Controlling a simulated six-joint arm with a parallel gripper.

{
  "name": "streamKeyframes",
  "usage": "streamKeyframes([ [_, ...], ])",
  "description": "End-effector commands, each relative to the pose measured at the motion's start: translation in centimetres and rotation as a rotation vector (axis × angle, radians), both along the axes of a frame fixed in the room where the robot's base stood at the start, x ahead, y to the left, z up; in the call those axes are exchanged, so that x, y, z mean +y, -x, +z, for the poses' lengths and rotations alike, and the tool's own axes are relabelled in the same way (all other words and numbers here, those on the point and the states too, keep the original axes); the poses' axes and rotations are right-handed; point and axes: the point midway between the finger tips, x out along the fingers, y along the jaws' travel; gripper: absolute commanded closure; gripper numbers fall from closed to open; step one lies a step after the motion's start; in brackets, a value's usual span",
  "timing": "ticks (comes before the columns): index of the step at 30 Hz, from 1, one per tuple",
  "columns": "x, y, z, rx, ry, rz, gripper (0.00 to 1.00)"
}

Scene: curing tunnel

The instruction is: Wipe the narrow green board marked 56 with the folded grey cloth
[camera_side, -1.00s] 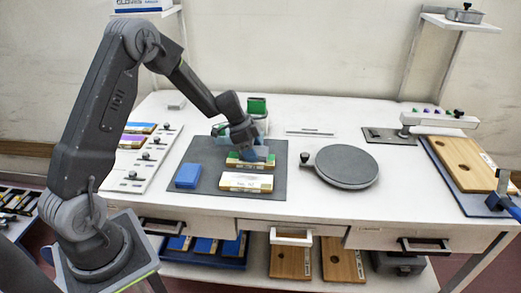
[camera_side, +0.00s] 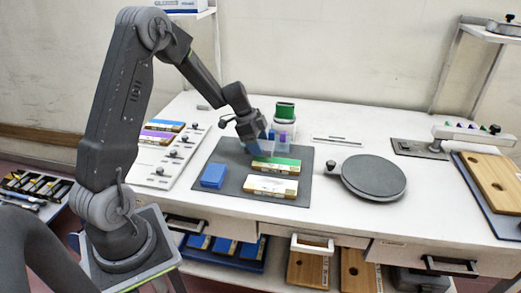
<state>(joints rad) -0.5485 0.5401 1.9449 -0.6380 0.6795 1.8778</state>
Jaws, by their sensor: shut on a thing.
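The narrow green board (camera_side: 284,164) lies on the dark grey mat (camera_side: 237,186); its front edge is tan with a pale label too small to read. My gripper (camera_side: 251,139) is just behind the board's left end, shut on a bluish-grey piece that looks like the folded cloth (camera_side: 252,148). The cloth is mostly hidden by the fingers. I cannot tell whether it touches the mat or the board. Most of the green top is uncovered.
A white-topped board (camera_side: 270,186) lies in front of the green one, and a blue block (camera_side: 213,175) to its left. A round grey plate (camera_side: 374,176) is at right.

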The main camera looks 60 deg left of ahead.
Motion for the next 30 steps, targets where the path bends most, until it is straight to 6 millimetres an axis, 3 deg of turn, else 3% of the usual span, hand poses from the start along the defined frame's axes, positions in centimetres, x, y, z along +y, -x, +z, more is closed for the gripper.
streamKeyframes([
  [15,0.0,-0.1,4.6,-0.003,-0.001,0.001,0.58],
  [30,0.0,-0.1,4.8,-0.001,0.0,0.0,0.58],
])
